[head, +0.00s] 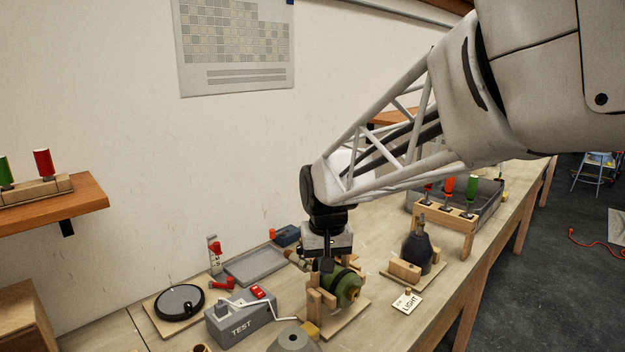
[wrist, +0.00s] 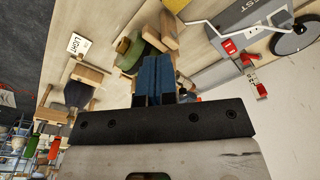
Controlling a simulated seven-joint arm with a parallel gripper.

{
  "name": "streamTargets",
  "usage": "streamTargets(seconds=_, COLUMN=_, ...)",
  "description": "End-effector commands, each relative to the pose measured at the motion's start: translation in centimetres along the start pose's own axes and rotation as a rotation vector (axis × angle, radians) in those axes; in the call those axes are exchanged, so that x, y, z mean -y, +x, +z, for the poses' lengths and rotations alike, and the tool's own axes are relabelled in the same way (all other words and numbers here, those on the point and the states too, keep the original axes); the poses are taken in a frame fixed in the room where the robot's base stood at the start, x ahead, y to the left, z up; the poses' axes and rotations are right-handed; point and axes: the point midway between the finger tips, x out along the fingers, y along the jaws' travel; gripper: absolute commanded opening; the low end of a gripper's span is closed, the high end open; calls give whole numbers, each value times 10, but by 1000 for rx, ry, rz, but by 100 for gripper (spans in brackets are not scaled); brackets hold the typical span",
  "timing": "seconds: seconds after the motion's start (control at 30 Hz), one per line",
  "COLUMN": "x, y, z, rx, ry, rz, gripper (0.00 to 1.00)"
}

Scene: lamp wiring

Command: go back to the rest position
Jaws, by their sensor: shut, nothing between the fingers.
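My gripper (wrist: 156,78) shows in the wrist view with its blue finger pads together and nothing between them. In the head view my gripper (head: 327,266) points down over the bench, just above or behind a green rounded body (head: 347,287) in a wooden cradle (head: 318,303). Whether the fingers touch the cradle or the green body cannot be told. The green body (wrist: 130,52) also lies close beyond the fingers in the wrist view.
A grey TEST box (head: 238,318) with a red switch and a black round disc (head: 180,301) stand to the left. A dark bottle-shaped part (head: 417,250) on a wooden stand, a LIGHT card (head: 407,302) and a screwdriver rack (head: 445,212) are to the right. A grey tray (head: 262,266) lies behind.

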Motion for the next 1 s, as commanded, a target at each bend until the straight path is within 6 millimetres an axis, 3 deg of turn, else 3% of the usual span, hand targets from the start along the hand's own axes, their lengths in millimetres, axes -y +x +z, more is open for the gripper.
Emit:
streamTargets(seconds=0.2, x=-37, y=-19, z=52, rx=-31, ry=37, rz=4, gripper=0)
streamTargets(seconds=0.5, x=-75, y=-34, z=126, rx=-71, ry=83, rz=12, gripper=0)
streamTargets(seconds=1.0, x=-113, y=-30, z=246, rx=-131, ry=156, rz=34, gripper=0)
